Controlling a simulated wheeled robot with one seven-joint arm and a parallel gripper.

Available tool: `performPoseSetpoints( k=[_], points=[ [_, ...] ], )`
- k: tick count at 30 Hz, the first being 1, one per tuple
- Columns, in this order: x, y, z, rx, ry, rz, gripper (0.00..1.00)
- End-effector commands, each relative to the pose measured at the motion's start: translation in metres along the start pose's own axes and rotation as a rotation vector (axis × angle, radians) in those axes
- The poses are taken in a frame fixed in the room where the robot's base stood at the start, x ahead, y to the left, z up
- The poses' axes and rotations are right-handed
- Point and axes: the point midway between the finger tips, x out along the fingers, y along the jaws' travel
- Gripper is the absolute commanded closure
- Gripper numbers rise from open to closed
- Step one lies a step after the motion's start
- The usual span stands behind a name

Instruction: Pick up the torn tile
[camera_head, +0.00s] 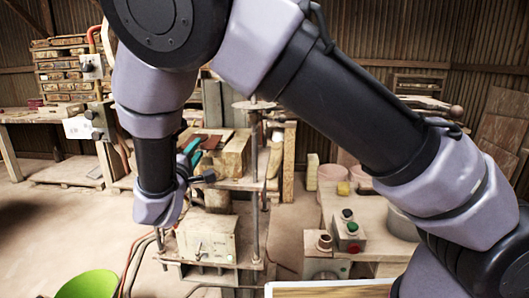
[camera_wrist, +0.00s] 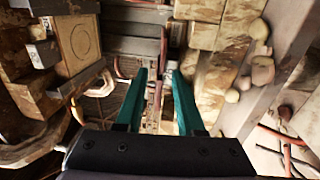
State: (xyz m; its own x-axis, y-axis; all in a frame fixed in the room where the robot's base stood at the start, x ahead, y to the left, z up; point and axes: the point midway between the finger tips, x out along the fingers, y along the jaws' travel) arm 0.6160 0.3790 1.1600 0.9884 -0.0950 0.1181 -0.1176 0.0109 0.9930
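My gripper (camera_head: 193,150) reaches down to the wooden press in the middle of the head view, with its teal fingers beside the wooden blocks. In the wrist view my gripper (camera_wrist: 157,74) is open, with a clear gap between the two teal fingers and nothing held. A flat reddish-brown piece (camera_head: 211,140) lies on the press just right of the fingers in the head view; I cannot tell whether it is the torn tile. No tile with a clear torn edge can be made out in either view.
The press has a wooden block (camera_head: 236,155) and a metal post (camera_head: 255,190). A control box with red and green buttons (camera_head: 348,233) stands on the right bench. A green bowl (camera_head: 90,285) is at the lower left. Open floor lies left of the press.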

Motion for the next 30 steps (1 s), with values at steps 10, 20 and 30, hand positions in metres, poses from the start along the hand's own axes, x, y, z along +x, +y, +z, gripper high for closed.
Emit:
performPoseSetpoints(
  k=[10, 20, 30],
  points=[
    [0.000, 0.000, 0.000, 0.000, -0.001, 0.000, 1.00],
    [0.001, 0.008, 0.000, 0.001, -0.001, 0.000, 1.00],
    [-0.003, 0.013, 0.000, 0.000, 0.000, 0.000, 1.00]
  ],
)
